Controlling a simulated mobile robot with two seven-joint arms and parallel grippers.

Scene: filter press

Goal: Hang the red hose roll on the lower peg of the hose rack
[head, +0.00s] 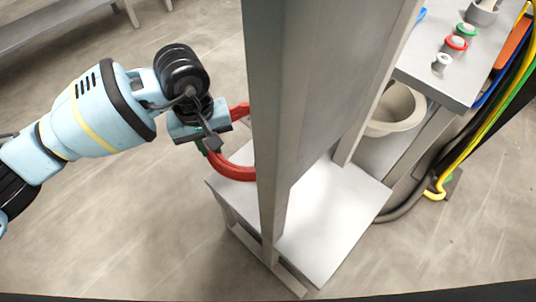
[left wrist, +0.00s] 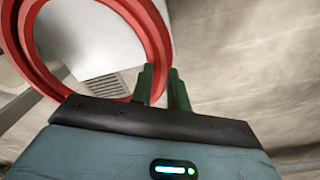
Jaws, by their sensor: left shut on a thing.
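The red hose roll (head: 236,173) is partly hidden behind a tall grey upright panel (head: 275,110) in the head view. In the left wrist view the roll (left wrist: 152,24) shows as a large red ring, cut off by the top edge. My left gripper (head: 207,148) is left of the panel, shut on the rim of the roll. Its green fingers (left wrist: 162,86) meet the rim in the left wrist view. The roll is held beside the panel; I cannot tell whether it touches it. No peg of the hose rack can be made out. My right gripper is out of view.
A white low shelf (head: 330,225) lies at the foot of the panel. A grey bench (head: 437,72) with small coloured rings stands at the upper right, with a beige bowl (head: 395,112) below it. Yellow and black hoses (head: 462,155) hang at the right.

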